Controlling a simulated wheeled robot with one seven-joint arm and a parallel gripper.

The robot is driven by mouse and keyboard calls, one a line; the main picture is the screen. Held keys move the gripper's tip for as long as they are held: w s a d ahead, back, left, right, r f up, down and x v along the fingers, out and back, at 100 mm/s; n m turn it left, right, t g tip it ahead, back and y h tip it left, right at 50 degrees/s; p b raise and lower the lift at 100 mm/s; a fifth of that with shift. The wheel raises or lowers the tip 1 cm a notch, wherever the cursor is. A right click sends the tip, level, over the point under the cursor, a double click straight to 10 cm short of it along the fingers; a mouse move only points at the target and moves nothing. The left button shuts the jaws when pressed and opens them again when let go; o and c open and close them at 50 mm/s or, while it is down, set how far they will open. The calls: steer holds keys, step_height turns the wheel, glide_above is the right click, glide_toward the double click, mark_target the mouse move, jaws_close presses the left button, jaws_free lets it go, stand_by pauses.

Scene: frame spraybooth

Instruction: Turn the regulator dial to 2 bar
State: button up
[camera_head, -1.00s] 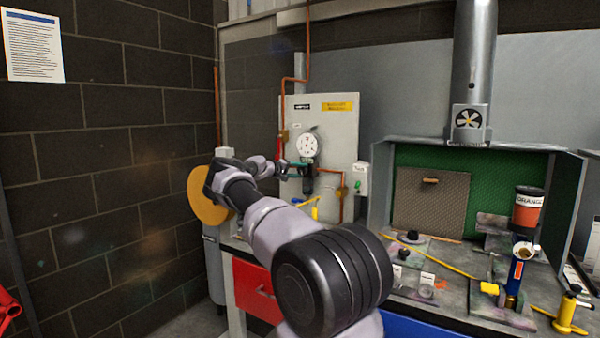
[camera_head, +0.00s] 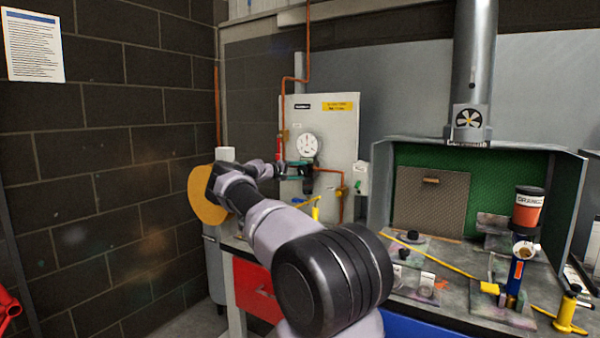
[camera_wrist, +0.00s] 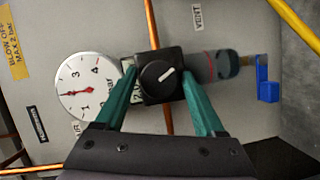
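The regulator dial (camera_wrist: 160,78) is a black knob with a white pointer mark, near the middle of the wrist view. The mark slants toward the upper right there. My gripper (camera_wrist: 161,82) has its teal fingers on opposite sides of the dial, with the tips against its edges. The round white pressure gauge (camera_wrist: 88,88) is left of the dial in the wrist view. Its red needle points left, between the 1 and the 3. In the head view the gauge (camera_head: 308,145) sits on the panel above my gripper (camera_head: 299,169). My fingers partly hide the regulator there.
A blue lever (camera_wrist: 267,85) is right of the dial. The cluttered bench and booth stand to the right.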

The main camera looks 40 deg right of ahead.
steer(key=shift+o, duration=0.4)
steer(key=a+r, duration=0.1)
steer(key=a, duration=0.9)
steer(key=shift+a, duration=0.4)
steer(key=shift+s+r, duration=0.1)
steer(key=shift+s, duration=0.05)
